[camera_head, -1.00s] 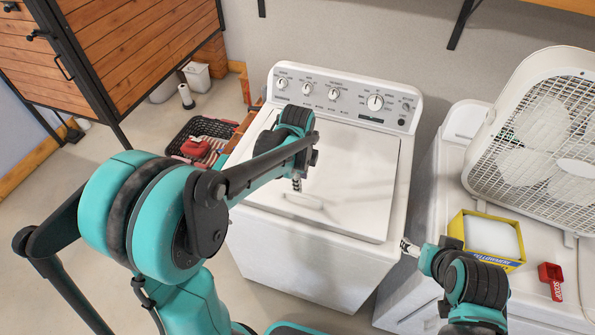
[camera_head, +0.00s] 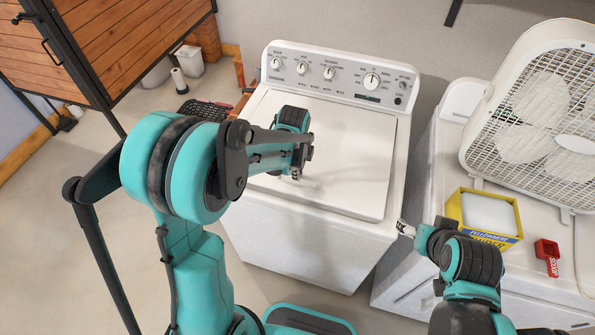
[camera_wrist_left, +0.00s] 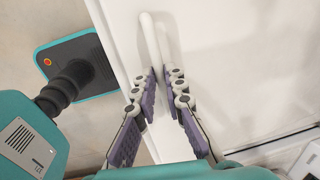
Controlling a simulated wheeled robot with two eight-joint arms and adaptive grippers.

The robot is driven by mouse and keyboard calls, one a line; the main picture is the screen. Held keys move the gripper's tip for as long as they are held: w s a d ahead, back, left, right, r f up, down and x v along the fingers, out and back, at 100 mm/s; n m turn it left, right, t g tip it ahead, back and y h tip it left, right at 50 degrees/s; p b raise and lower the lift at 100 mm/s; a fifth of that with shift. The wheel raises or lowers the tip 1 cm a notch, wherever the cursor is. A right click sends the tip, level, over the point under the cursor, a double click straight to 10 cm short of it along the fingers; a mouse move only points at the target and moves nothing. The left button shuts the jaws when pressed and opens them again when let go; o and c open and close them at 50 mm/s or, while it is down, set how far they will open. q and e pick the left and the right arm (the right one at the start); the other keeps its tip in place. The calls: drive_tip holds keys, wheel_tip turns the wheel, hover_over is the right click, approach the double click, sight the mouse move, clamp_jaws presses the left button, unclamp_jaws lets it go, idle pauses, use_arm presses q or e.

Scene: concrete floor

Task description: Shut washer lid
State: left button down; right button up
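The white washer (camera_head: 305,235) stands at the centre of the head view. Its lid (camera_head: 350,150) lies flat on the top, with no gap that I can see. My left gripper (camera_head: 297,175) is low over the lid's front part, beside the handle, which it partly hides. In the left wrist view the left gripper's fingers (camera_wrist_left: 162,82) are apart with nothing between them, and the pale handle bar (camera_wrist_left: 148,38) lies just beyond the tips. My right gripper (camera_head: 403,228) is by the washer's front right corner; its finger opening is too small to judge.
A second white machine (camera_head: 440,150) stands on the right, bearing a box fan (camera_head: 545,120), a yellow detergent box (camera_head: 485,218) and a red scoop (camera_head: 547,256). A wooden cabinet (camera_head: 120,40) is at upper left. A dark basket (camera_head: 205,112) is partly hidden behind my left arm.

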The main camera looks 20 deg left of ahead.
sight(297, 184)
use_arm(q)
drive_tip(key=shift+s+f+b, duration=0.2)
drive_tip(key=shift+f+b, duration=0.7)
drive_tip(key=shift+f, duration=0.25)
drive_tip(key=shift+s+f+b, duration=0.15)
drive_tip(key=shift+f+b, duration=0.75)
drive_tip(key=shift+f, duration=0.2)
drive_tip(key=shift+s, duration=0.15)
drive_tip(key=c, duration=1.6)
unclamp_jaws()
drive_tip(key=shift+r, duration=0.1)
wheel_tip(297, 184, up, 12)
drive_tip(key=s, duration=0.1)
drive_tip(key=shift+s, duration=0.2)
